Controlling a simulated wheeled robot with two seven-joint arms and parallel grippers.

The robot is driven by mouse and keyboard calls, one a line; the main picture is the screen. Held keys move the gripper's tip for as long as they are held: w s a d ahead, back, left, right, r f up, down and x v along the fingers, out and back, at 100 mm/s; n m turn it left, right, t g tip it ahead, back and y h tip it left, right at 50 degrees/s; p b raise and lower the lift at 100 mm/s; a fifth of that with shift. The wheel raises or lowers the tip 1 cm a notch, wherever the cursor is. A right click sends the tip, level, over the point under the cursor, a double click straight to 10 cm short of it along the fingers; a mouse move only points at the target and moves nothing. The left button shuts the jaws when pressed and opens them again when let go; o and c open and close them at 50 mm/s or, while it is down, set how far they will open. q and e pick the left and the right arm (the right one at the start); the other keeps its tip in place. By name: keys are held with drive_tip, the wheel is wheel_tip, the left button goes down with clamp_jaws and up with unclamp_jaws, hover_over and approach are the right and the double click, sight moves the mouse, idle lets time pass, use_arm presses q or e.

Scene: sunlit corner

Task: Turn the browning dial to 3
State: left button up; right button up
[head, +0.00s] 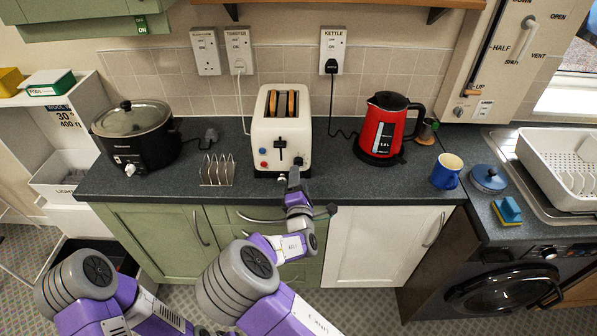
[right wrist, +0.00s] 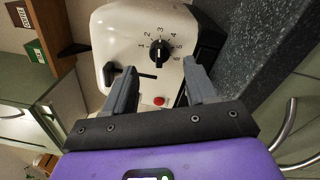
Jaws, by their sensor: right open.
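The cream toaster (head: 261,133) stands on the counter against the tiled wall, with toast in its slots. Its black browning dial (right wrist: 159,52) shows in the right wrist view, with the numbers 1 to 6 around it. The knob's long axis lies roughly toward the 3, but I cannot tell its exact setting. My right gripper (right wrist: 160,83) is open in front of the toaster's control face. The dial appears just beyond and between its fingertips, not gripped. In the head view the right gripper (head: 294,176) partly covers the toaster's lower front. My left gripper is out of view.
A red button (right wrist: 159,100) and a lever slot are near the dial. A toast rack (head: 217,170) and black slow cooker (head: 133,135) stand left of the toaster. A red kettle (head: 382,127) and blue mug (head: 447,171) stand right. The counter (head: 340,187) in front is mostly clear.

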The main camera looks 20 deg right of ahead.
drive_tip(key=v, duration=0.3)
drive_tip(key=shift+s, duration=0.15)
idle(0.3)
drive_tip(key=s+d+f+m+g, duration=0.3)
drive_tip(key=s+f+m+g, duration=0.3)
drive_tip(key=f, duration=0.7)
drive_tip(key=s+d+f+m+g, duration=0.2)
drive_tip(key=s+f+m+g, duration=0.4)
drive_tip(key=f, duration=0.6)
drive_tip(key=s+a+f+m+g+y, duration=0.2)
drive_tip(key=s+a+m+y, duration=0.2)
drive_tip(key=s, duration=0.4)
drive_tip(key=s+a+f+m+g+y, duration=0.2)
drive_tip(key=s+a+m+g+y, duration=0.1)
drive_tip(key=s+a+m, duration=0.3)
drive_tip(key=s+a+y, duration=0.1)
drive_tip(key=s+a, duration=0.1)
drive_tip(key=s, duration=0.1)
drive_tip(key=shift+s+y, duration=0.3)
